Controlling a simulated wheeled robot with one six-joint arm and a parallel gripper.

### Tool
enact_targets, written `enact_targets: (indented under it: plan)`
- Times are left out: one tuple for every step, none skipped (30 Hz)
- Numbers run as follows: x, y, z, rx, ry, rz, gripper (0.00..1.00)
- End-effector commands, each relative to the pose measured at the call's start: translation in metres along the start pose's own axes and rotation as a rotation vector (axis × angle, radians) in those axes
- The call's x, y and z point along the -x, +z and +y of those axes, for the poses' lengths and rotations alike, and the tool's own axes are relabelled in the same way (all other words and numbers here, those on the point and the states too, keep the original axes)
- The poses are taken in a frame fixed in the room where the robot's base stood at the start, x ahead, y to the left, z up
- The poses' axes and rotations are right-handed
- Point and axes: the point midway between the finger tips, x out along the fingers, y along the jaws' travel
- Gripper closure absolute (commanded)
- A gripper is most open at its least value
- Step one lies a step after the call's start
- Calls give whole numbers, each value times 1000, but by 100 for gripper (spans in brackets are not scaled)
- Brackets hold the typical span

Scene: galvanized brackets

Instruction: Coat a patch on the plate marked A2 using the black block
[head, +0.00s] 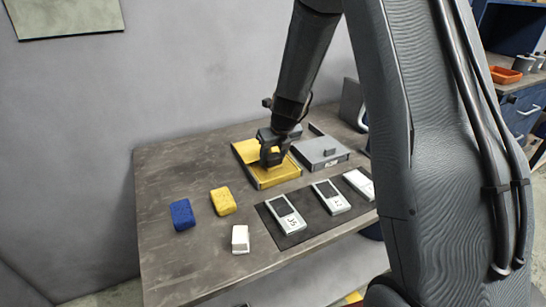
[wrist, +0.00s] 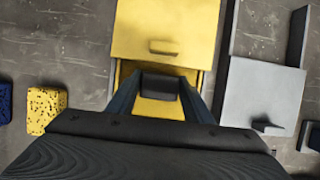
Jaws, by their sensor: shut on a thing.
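My gripper (head: 271,158) is shut on the black block (wrist: 160,84), which shows between the fingers in the wrist view. It holds the block over the open part of the yellow box (head: 262,182); whether the block touches the inside is not clear. The box's yellow lid (wrist: 165,35), with a small handle, lies back and leaves the near part open.
A grey lidded box (head: 322,152) stands right of the yellow box. A blue sponge (head: 182,214), a yellow sponge (head: 223,201) and a white block (head: 240,239) lie at the left and front of the table (head: 165,165). The table's left back corner is clear.

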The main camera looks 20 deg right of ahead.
Motion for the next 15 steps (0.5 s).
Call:
enact_targets:
  plan:
    - [-1, -2, 0, 0, 1, 4, 72]
    - [-1, -2, 0, 0, 1, 4, 72]
    - [-1, -2, 0, 0, 1, 5, 72]
    - [-2, -2, 0, 0, 1, 5, 72]
    - [-1, -2, 0, 0, 1, 5, 72]
    - [-1, -2, 0, 0, 1, 5, 72]
    - [-1, -2, 0, 0, 1, 5, 72]
    - [0, -2, 0, 0, 1, 5, 72]
    - [1, -2, 0, 0, 1, 5, 72]
    - [3, -1, 0, 0, 1, 5, 72]
    - [4, -1, 0, 0, 1, 5, 72]
    - [6, 0, 0, 0, 1, 4, 72]
    - [8, 1, 0, 0, 1, 4, 72]
    - [10, 2, 0, 0, 1, 4, 72]
    - [12, 3, 1, 0, 1, 4, 72]
